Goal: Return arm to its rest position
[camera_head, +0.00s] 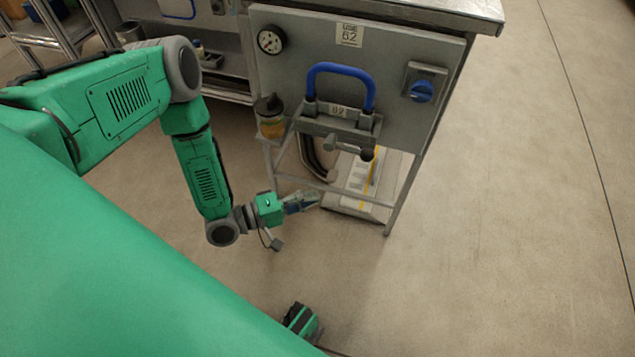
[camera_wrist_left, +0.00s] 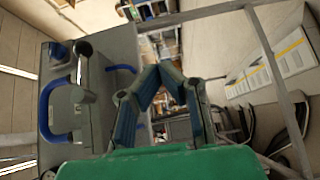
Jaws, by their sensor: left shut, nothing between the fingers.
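My left arm (camera_head: 205,175) is green with grey joints and comes in from the left in the head view. It bends down at the elbow, and its forearm hangs in front of the grey workbench. My left gripper (camera_head: 303,202) points right, low beside the bench's leg frame, below the blue handle. In the left wrist view the gripper's two fingers (camera_wrist_left: 160,72) come together at their tips, with nothing between them.
Bare floor (camera_head: 520,200) lies right.

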